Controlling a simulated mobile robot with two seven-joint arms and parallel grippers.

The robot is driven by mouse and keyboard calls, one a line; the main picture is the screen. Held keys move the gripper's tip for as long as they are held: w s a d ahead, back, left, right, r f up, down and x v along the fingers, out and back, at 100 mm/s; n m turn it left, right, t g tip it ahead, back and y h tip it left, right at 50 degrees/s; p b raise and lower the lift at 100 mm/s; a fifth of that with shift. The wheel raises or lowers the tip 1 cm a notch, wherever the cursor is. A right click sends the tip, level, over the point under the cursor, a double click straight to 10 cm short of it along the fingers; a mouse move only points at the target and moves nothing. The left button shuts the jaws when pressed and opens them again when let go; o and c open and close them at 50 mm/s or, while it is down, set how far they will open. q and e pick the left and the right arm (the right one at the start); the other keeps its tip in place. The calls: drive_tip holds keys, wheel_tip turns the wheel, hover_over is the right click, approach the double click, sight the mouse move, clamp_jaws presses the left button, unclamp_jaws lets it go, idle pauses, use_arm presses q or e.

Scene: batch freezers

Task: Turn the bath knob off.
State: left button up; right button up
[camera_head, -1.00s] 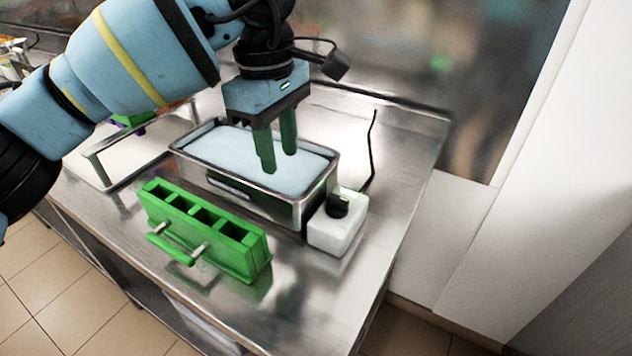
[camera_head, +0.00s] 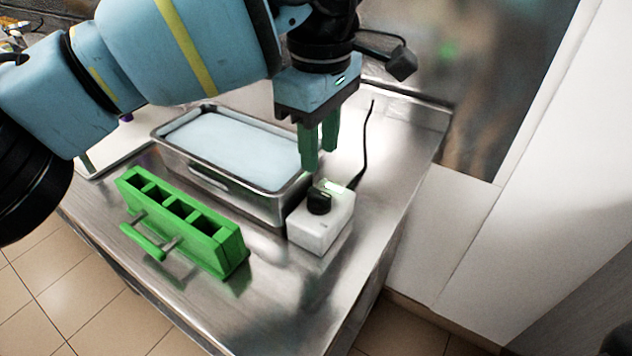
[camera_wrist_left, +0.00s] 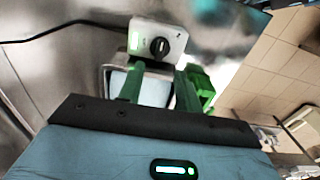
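The bath knob (camera_head: 319,202) is a black round dial on top of a white box (camera_head: 318,236) at the right end of the steel bath (camera_head: 262,205). The bath holds pale blue liquid. In the left wrist view the knob (camera_wrist_left: 159,47) faces the camera, with a light pointer line, on the white box (camera_wrist_left: 175,38). My left gripper (camera_head: 318,160) has green fingers pointing down, above and just behind the knob, apart from it. Its fingers (camera_wrist_left: 160,68) are spread with nothing between them. My right gripper is in neither view.
A green mould (camera_head: 185,220) with several slots and a handle stands in front of the bath. A black cable (camera_head: 365,145) runs behind the white box. The steel table (camera_head: 290,295) is clear in front and to the right of the box.

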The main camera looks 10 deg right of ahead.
sight(319, 192)
use_arm(q)
drive_tip(key=shift+f, duration=3.85)
clamp_jaws()
